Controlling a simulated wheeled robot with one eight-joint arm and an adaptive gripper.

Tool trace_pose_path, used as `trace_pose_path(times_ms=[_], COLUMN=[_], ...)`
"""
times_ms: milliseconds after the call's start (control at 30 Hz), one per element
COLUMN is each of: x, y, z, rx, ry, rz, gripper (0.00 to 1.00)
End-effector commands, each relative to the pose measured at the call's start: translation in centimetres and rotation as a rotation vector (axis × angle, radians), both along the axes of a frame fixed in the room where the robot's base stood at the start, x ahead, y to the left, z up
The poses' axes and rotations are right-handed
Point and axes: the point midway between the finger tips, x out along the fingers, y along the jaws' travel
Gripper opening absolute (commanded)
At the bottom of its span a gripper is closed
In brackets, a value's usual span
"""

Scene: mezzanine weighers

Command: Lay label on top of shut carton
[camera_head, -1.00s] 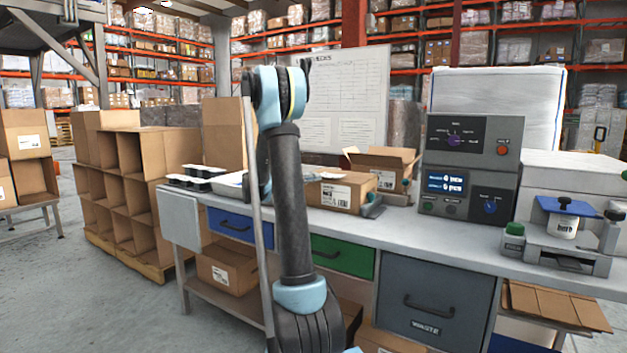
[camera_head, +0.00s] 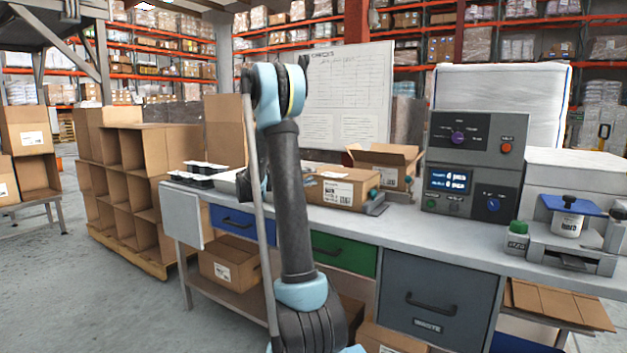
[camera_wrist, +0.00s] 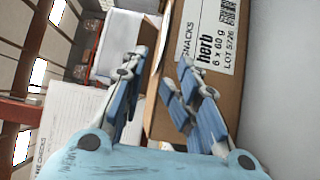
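The shut carton (camera_head: 338,190) stands on the bench in the head view, with a printed white label on its front face. In the wrist view the carton (camera_wrist: 158,118) is close, its printed face reading "herb 6 x 60 g", and it is turned sideways in the picture. My gripper (camera_wrist: 158,68) shows there with its two blue fingers spread apart, the carton's brown surface behind the gap. In the head view my arm hides most of the gripper.
An open carton (camera_head: 387,163) stands behind the shut one. The grey control unit (camera_head: 471,166) and a press-like device (camera_head: 567,232) stand further right on the bench (camera_head: 430,229). Black trays (camera_head: 197,175) lie at its left end. A checks board (camera_head: 350,95) rises behind.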

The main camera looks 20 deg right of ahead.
Motion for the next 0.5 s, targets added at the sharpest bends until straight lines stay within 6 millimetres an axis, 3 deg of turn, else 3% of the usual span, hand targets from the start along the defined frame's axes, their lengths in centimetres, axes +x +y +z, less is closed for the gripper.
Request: trace_pose_path(times_ms=[300, 500], x=[0.2, 0.2], y=[6.1, 8.2], z=[-0.1, -0.1], rx=[0.000, 0.000], ry=[0.001, 0.001], rz=[0.002, 0.000], gripper=[0.28, 0.28])
